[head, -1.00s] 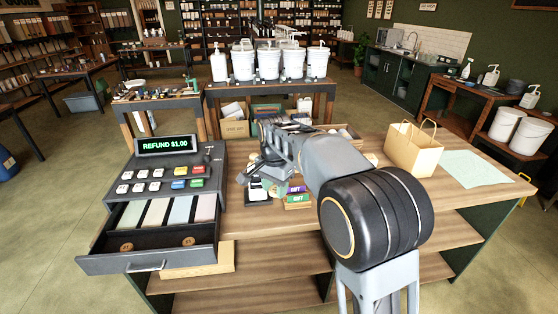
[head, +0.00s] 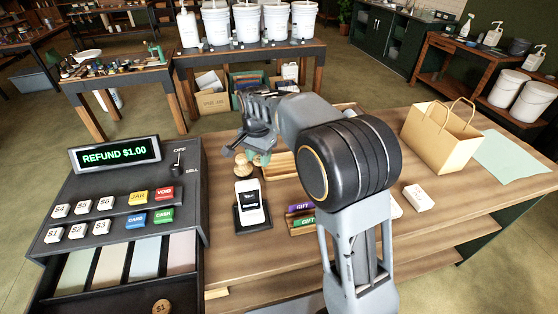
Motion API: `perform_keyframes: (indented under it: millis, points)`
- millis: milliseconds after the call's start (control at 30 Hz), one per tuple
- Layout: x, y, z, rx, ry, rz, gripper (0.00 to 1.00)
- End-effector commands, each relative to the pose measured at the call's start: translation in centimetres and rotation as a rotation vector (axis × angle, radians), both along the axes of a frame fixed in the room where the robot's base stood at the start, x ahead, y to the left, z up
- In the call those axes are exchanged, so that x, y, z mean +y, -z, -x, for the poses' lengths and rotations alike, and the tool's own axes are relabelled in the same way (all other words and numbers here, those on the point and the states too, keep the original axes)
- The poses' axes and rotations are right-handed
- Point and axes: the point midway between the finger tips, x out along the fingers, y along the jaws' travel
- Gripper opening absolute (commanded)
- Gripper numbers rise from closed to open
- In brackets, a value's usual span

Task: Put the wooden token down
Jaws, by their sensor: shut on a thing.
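My gripper (head: 248,147) hangs over the counter behind the card reader, its jaws pointing down. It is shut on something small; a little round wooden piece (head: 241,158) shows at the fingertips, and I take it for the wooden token. The fingers hide part of it, and I cannot tell whether it touches the counter. Another wooden token (head: 161,306), marked $1, lies in the open cash drawer at the bottom left. The register (head: 120,200) shows REFUND $1.00.
A card reader (head: 251,206) stands right of the register, with gift cards (head: 302,221) in a wooden holder beside it. A paper bag (head: 440,138), a small white block (head: 418,197) and a pale green sheet (head: 515,156) are on the right. The counter front is clear.

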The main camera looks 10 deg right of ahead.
Motion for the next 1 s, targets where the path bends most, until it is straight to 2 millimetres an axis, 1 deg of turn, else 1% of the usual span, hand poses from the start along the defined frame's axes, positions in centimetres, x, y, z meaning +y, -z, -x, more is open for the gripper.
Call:
perform_keyframes:
  millis: [333,400,500,633,1000]
  points:
    - [-6.2,3.6,-5.9,0.005,0.011,0.001,0.18]
    - [-6.9,5.0,-6.7,0.006,0.009,0.000,0.18]
    - [-7.8,6.6,-7.7,0.004,0.008,0.001,0.18]
    - [-8.6,8.1,-8.5,0.002,0.008,0.001,0.18]
    - [-9.5,9.8,-9.5,0.003,0.006,0.000,0.18]
